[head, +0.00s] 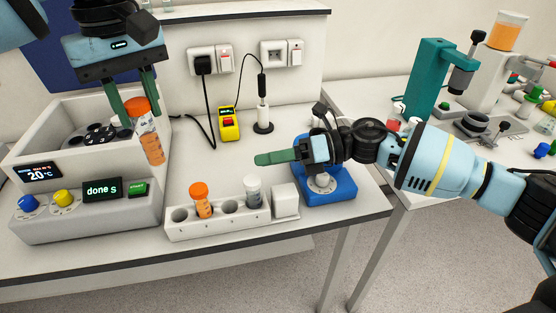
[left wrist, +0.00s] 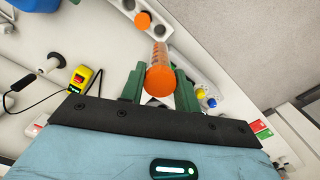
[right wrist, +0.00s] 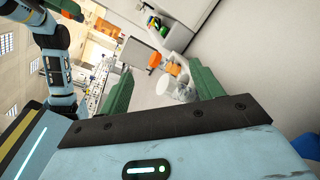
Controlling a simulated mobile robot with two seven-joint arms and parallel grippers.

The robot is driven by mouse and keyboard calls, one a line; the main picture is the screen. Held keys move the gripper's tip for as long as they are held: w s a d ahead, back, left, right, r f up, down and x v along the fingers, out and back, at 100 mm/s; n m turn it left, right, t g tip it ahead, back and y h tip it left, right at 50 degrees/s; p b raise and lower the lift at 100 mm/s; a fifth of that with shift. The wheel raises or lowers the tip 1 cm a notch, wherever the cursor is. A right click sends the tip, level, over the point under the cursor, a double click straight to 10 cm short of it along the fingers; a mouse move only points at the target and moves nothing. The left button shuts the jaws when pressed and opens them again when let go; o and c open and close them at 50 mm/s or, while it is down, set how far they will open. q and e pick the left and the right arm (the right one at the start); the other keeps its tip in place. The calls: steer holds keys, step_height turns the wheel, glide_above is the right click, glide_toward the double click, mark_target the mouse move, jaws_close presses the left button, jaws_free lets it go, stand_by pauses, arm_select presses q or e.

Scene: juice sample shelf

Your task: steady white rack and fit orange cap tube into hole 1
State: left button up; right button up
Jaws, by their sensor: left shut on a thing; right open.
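My left gripper (head: 137,108) is shut on an orange cap tube (head: 152,146), held above the machine at the left; its orange cap (left wrist: 160,80) also shows in the left wrist view. The white rack (head: 218,229) stands on the bench, right of this tube. Its leftmost hole (head: 180,214) is empty, as is the third. Another orange-capped tube (head: 202,203) stands in the second hole, and a grey tube with a pale cap (head: 253,190) in the fourth. My right gripper (head: 283,157) is open and empty, pointing left above and behind the rack's right end.
A white block (head: 285,200) is at the rack's right end. A blue device (head: 330,190) stands under my right wrist. The machine (head: 60,222) with knobs and displays fills the left. A yellow meter (head: 229,124) stands behind. The bench between meter and rack is clear.

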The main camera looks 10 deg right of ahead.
steer(key=w+a+r+n+g+h, duration=0.1)
steer(key=w+a+r+n+h, duration=0.1)
steer(key=w+a+n+h, duration=0.25)
steer(key=n+g+h, duration=0.1)
steer(key=n+h, duration=0.5)
steer(key=h, duration=0.5)
glide_toward(278, 203)
steer(key=shift+w+a+f, duration=0.15)
steer(key=shift+w+a, duration=0.1)
steer(key=shift+w, duration=0.4)
steer(key=shift+w+a+f, duration=0.15)
steer(key=shift+w+a, duration=0.05)
steer(key=shift+w, duration=0.4)
steer(key=shift+s+d+h, duration=0.15)
steer(key=shift+d+h, duration=0.1)
steer(key=shift+d, duration=0.3)
steer(key=shift+f, duration=6)
